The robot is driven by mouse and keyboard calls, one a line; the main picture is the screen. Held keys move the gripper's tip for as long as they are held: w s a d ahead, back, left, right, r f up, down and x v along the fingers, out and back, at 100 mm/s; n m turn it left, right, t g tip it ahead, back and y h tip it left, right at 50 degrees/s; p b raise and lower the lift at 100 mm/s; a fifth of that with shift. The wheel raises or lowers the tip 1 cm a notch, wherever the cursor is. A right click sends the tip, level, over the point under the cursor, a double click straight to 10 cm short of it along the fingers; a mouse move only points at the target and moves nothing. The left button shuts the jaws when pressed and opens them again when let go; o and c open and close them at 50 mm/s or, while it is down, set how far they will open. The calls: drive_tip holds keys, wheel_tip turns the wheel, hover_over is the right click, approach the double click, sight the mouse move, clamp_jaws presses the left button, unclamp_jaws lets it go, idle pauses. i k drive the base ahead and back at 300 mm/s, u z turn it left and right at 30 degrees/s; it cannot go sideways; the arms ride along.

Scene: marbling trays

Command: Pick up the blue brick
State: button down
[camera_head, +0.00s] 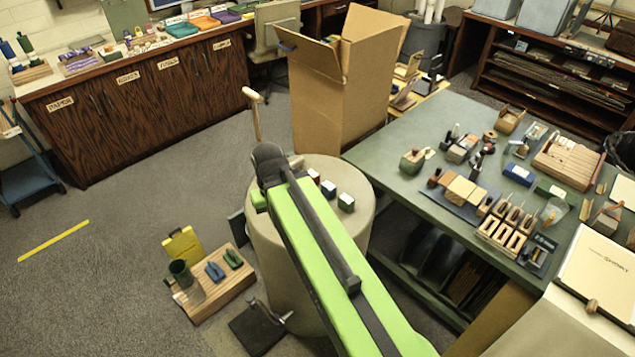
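Small bricks stand in a row on top of the round beige pedestal (358,226), just right of my arm. The nearest brick (346,202) has a pale top and green and dark sides. My green arm crosses over the pedestal. The dark end of my gripper (268,163) is at the pedestal's far left edge, left of the bricks. Its fingers are hidden.
A tall open cardboard box (345,85) stands behind the pedestal. A green table (400,150) with several tools and blocks is at right, including a blue block (518,174). A wooden board (215,295) with small items lies at lower left.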

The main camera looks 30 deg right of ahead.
sight(328, 189)
drive_tip(key=u, duration=0.15)
drive_tip(key=k, duration=0.65)
drive_tip(key=z, duration=0.6)
drive_tip(key=k, duration=1.35)
drive_tip(key=u, duration=0.55)
drive_tip(key=i, duration=1.5)
drive_tip(key=u, duration=0.5)
drive_tip(key=i, duration=0.9)
drive_tip(key=u, duration=0.05)
